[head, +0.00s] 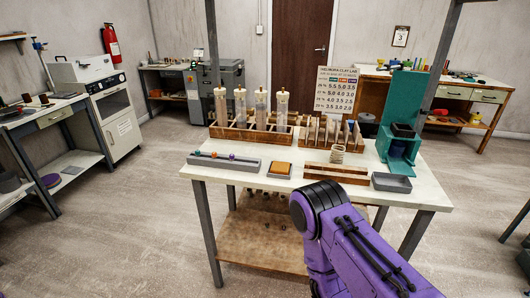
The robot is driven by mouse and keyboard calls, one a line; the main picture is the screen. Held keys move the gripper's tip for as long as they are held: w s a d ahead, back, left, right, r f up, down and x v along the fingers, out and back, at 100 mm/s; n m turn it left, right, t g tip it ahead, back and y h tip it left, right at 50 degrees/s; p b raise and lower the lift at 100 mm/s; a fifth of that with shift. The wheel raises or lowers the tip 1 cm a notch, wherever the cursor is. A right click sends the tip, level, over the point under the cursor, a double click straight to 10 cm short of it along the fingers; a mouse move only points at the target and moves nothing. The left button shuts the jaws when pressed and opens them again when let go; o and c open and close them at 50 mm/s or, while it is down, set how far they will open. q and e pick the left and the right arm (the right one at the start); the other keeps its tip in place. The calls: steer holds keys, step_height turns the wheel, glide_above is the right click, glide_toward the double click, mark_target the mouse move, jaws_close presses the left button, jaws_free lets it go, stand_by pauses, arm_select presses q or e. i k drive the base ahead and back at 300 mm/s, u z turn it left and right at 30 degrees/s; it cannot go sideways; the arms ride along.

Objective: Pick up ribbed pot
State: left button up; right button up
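A small beige piece with ringed sides (338,153) stands on the white-topped table, right of centre, behind a low wooden holder (336,173). It looks like the ribbed pot, though it is small in the head view and its lower part is partly hidden by the holder. My purple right arm reaches in from the lower right, in front of the table, but its gripper does not show. My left gripper is not in view either. Nothing is seen touching the beige piece.
The table (240,180) also holds a wooden rack of tall tubes (252,134), a slotted rack (318,138), a grey bead tray (226,163), an orange-topped block (280,169), a grey tray (391,183) and a teal stand (401,110). Open floor lies left of the table.

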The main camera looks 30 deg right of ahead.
mark_target(336, 158)
steer(key=u, duration=0.4)
steer(key=i, duration=1.15)
steer(key=z, duration=1.35)
